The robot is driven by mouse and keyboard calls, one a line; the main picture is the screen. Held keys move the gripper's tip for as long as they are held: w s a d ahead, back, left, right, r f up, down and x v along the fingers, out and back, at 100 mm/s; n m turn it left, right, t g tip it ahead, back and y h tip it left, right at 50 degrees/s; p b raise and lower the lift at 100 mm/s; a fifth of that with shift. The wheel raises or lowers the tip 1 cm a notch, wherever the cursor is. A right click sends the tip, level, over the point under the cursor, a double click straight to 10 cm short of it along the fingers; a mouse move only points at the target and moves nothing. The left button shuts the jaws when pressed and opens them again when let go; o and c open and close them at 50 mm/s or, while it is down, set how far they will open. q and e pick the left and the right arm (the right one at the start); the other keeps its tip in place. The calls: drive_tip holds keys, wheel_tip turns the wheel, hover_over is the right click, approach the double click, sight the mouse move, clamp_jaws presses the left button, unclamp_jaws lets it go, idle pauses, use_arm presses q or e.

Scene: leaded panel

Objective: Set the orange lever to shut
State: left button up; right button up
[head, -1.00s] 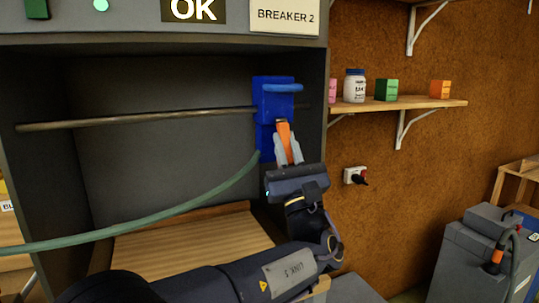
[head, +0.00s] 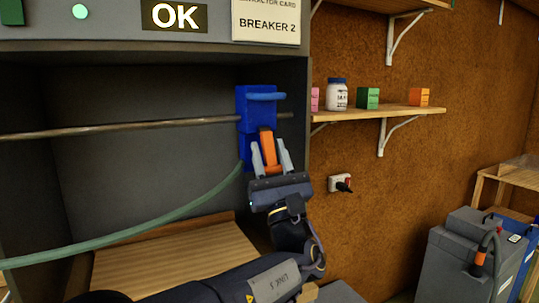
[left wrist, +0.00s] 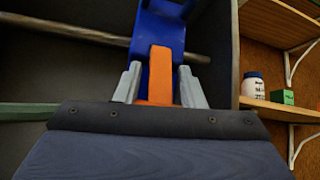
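The orange lever (head: 267,147) hangs down, slightly tilted, from the front of a blue valve body (head: 256,105) on a thin horizontal pipe. My left gripper (head: 270,158) is just below the valve, with one pale finger on each side of the lever's lower part. In the left wrist view the orange lever (left wrist: 160,75) stands between the two fingers (left wrist: 160,88), with narrow gaps beside it, so the gripper looks open around it. The lever's lower end is partly hidden by the gripper. My right gripper is not in view.
The pipe (head: 150,127) crosses an open grey cabinet. A green hose (head: 130,237) runs from the valve to the lower left. An OK display (head: 174,16) and a BREAKER 2 card (head: 267,25) are above. A wall shelf (head: 400,113) with small items is to the right.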

sight(273, 166)
use_arm(q)
drive_tip(key=b+v, duration=0.1)
drive_tip(key=v, duration=0.7)
drive_tip(key=shift+w, duration=0.1)
